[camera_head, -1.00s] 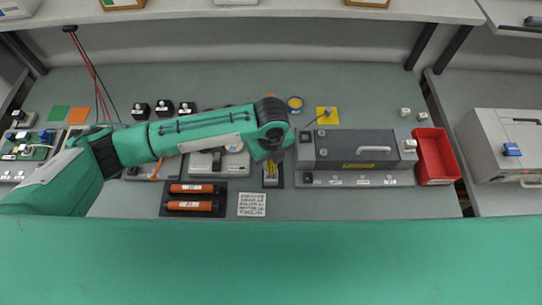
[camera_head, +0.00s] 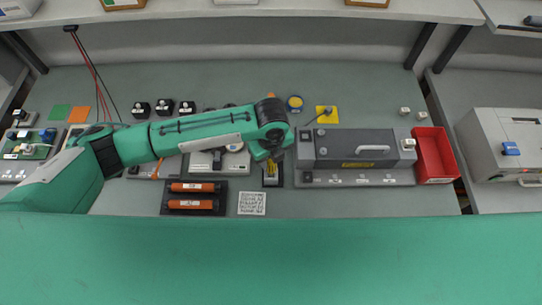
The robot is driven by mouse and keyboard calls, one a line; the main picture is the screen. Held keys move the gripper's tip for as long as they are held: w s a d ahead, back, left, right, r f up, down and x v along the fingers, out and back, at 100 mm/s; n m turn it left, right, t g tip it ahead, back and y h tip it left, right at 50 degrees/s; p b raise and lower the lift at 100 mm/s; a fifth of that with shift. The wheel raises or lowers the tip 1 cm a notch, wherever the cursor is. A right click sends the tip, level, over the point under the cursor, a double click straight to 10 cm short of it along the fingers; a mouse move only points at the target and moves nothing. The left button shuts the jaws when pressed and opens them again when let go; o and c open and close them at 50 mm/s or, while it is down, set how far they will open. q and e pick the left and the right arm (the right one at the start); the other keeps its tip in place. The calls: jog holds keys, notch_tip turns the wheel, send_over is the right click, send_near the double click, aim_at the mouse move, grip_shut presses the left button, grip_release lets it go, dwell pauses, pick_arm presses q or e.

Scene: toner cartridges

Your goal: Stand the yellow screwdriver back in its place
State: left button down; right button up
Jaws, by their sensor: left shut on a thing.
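My left gripper (camera_head: 272,164) points down at a small dark holder (camera_head: 272,182) at the middle of the bench, just left of the grey machine. It is shut on a small yellow thing (camera_head: 271,172), which looks like the yellow screwdriver. The yellow shows between the fingers, upright and at the holder. My wrist hides its top, and I cannot tell how deep it sits in the holder. My right gripper is not in view.
A grey machine (camera_head: 330,142) with a handle stands close on the right, with a red bin (camera_head: 435,160) beyond it. Two orange cartridges (camera_head: 192,204) lie in a dark tray at the left. A white printed card (camera_head: 252,204) lies in front. The bench front right is clear.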

pick_arm(q)
jog(key=shift+f+b, duration=0.35)
jog(key=shift+f, duration=0.4)
dwell(0.6)
jog(key=c, duration=0.9)
grip_release()
jog(key=shift+c, duration=0.2)
notch_tip(320, 180, up, 14)
jog(key=b, duration=0.3)
jog(key=shift+b, duration=0.4)
jog(key=shift+f, duration=0.1)
